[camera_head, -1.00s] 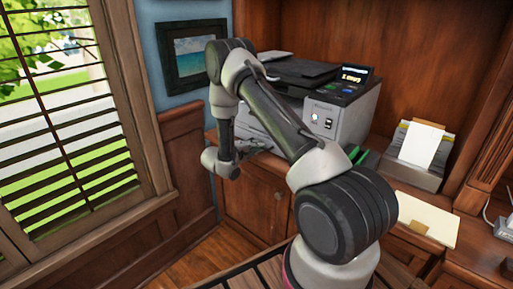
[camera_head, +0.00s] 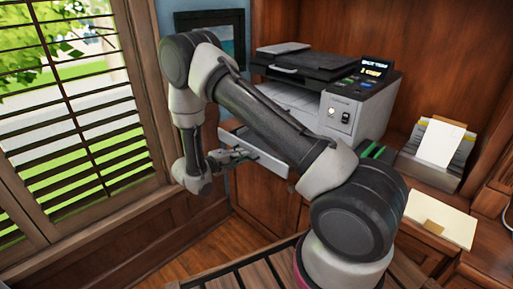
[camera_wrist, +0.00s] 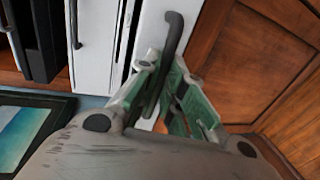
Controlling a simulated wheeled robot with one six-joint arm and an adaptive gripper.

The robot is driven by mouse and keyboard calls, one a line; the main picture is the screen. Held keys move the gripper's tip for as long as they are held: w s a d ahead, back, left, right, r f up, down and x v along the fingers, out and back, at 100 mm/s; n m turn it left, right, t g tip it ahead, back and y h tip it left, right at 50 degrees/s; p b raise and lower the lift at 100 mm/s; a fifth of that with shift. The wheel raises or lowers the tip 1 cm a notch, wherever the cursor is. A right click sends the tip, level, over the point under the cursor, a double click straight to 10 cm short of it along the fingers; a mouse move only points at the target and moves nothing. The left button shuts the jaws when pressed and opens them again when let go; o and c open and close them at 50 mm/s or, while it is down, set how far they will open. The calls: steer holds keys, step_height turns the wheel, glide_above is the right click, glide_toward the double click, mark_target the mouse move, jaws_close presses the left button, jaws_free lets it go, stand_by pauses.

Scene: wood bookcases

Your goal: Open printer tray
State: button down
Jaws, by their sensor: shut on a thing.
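The grey and black printer (camera_head: 345,112) stands on the wooden cabinet, partly behind my arm. Its light grey tray (camera_head: 268,163) sticks out from the printer's front, toward the left, and part of it is hidden by my arm. In the wrist view the white tray front (camera_wrist: 146,30) carries a dark bar handle (camera_wrist: 173,32). My gripper (camera_head: 240,156) is at the tray front. In the wrist view my gripper (camera_wrist: 165,70) has its green-padded fingers shut around the lower part of the handle.
A window with wooden blinds (camera_head: 75,130) is at the left, beyond my elbow. A paper holder (camera_head: 437,150) and a folder (camera_head: 440,218) lie right of the printer. Cabinet doors (camera_head: 262,200) are below the tray. Wood floor (camera_head: 215,255) shows at the front.

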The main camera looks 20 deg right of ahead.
steer(key=f+v, duration=0.2)
steer(key=v, duration=0.8)
steer(key=shift+a, duration=0.15)
steer(key=shift+f, duration=0.1)
steer(key=c, duration=1.5)
jaws_free()
steer(key=v, duration=1.2)
